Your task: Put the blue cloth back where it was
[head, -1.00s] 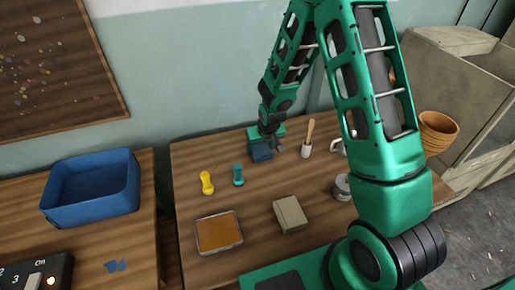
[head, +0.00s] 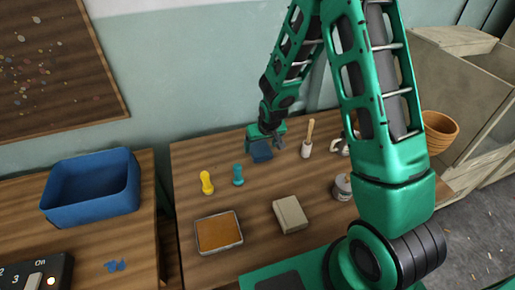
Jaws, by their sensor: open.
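The blue cloth (head: 262,153) is a small dark blue piece at the back of the wooden table, near the wall. It lies just below my gripper (head: 268,142). My gripper is open, pointing down at the back of the table, with its fingers around or just above the cloth's far part. I cannot tell whether the fingers touch the cloth.
On the table (head: 190,160) stand a teal tool (head: 238,175), a yellow tool (head: 207,183), a white pot with a wooden handle (head: 307,140), a tray of orange-brown material (head: 218,233), a beige block (head: 290,214) and a tin (head: 342,187). A blue bin (head: 92,190) stands left.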

